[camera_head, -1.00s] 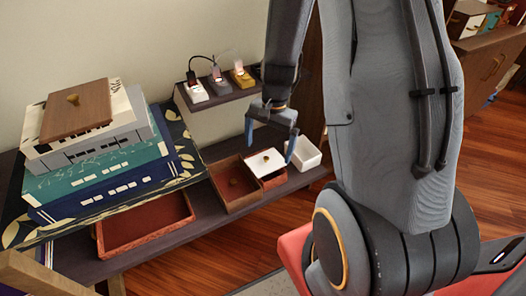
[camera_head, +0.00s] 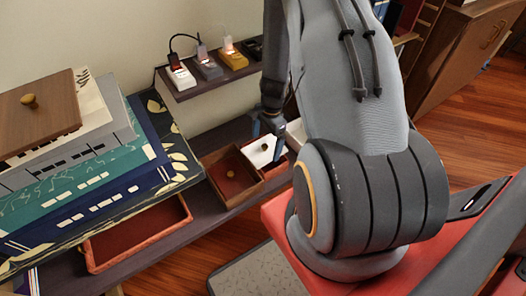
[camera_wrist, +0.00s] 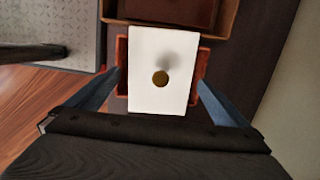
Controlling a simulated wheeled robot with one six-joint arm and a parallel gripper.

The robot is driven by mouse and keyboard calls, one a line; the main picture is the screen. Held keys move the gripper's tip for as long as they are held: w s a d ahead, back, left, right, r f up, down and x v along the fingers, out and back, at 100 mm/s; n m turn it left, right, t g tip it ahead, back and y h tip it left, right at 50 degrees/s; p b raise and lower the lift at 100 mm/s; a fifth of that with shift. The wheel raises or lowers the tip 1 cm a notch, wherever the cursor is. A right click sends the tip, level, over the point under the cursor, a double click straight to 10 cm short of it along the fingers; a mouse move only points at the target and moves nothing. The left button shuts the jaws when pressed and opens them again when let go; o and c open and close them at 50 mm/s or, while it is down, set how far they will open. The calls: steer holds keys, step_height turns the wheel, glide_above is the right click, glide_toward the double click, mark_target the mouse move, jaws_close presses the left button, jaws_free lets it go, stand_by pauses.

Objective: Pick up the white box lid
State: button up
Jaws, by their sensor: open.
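The white box lid (camera_head: 262,150) is a flat white panel with a small round brass knob. It lies over a small red-brown box (camera_head: 276,168) on the dark low shelf. In the wrist view the white lid (camera_wrist: 163,97) lies between my two blue fingers, with its knob near the middle and the red box sides showing beyond it. My gripper (camera_wrist: 160,100) is open, one finger at each side of the lid, with nothing held. In the head view my gripper (camera_head: 268,130) is right over the lid, and its far finger is partly hidden.
A brown open box (camera_head: 235,175) stands left of the lid. A stack of books with a wooden lid (camera_head: 38,112) on top is at the left, above a red tray (camera_head: 135,235). A small upper shelf (camera_head: 212,80) holds several small devices.

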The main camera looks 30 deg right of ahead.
mark_target(260, 153)
steer(key=shift+a+f, duration=0.25)
steer(key=shift+f, duration=1)
steer(key=c, duration=0.9)
steer(key=shift+c, duration=0.2)
